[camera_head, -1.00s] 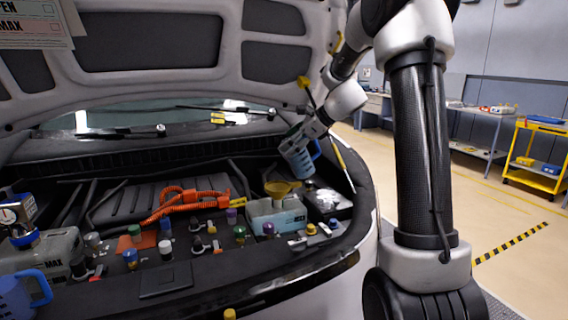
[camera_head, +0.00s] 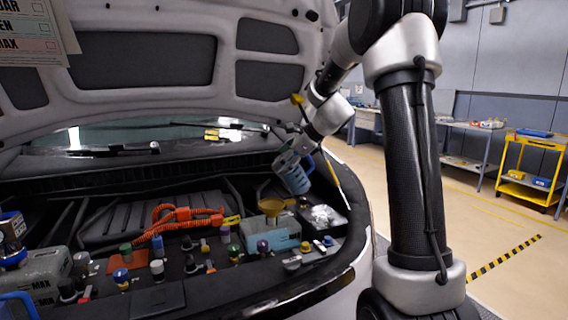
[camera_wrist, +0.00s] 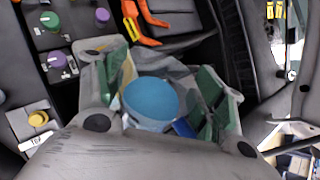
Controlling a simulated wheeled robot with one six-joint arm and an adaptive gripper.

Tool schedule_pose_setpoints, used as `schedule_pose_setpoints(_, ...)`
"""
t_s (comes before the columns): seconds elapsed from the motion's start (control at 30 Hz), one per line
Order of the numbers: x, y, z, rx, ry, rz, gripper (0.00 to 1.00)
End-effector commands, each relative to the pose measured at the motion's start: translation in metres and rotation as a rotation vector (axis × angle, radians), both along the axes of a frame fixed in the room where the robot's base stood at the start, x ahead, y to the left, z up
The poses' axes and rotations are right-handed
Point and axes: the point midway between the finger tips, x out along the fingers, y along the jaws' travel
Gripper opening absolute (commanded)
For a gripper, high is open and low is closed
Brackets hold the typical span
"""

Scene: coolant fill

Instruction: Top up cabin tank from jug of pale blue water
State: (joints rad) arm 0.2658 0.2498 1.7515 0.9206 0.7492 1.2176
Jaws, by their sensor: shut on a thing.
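My gripper (camera_head: 284,150) is shut on a blue jug (camera_head: 294,175) and holds it tilted in the air above and slightly right of the yellow funnel (camera_head: 270,207). The funnel sits on a pale tank with blue liquid (camera_head: 270,233) at the right of the engine bay. In the wrist view the jug's round blue water surface (camera_wrist: 150,98) shows between the green-padded fingers of my gripper (camera_wrist: 165,90). No stream of water can be made out. The funnel is hidden in the wrist view.
The raised hood (camera_head: 180,60) hangs over the bay. Several coloured caps and an orange cable (camera_head: 185,216) lie left of the tank. Another grey tank (camera_head: 40,272) and part of a second blue jug (camera_head: 15,305) are at the lower left. A yellow cart (camera_head: 530,170) stands far right.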

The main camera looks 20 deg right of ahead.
Motion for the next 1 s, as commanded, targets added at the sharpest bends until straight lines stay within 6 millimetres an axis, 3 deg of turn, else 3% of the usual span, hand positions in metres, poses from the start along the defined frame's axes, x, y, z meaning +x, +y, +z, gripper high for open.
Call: schedule_pose_setpoints(1.0,0.0002,0.0014,-0.0006,-0.051,-0.004,0.001,0.08)
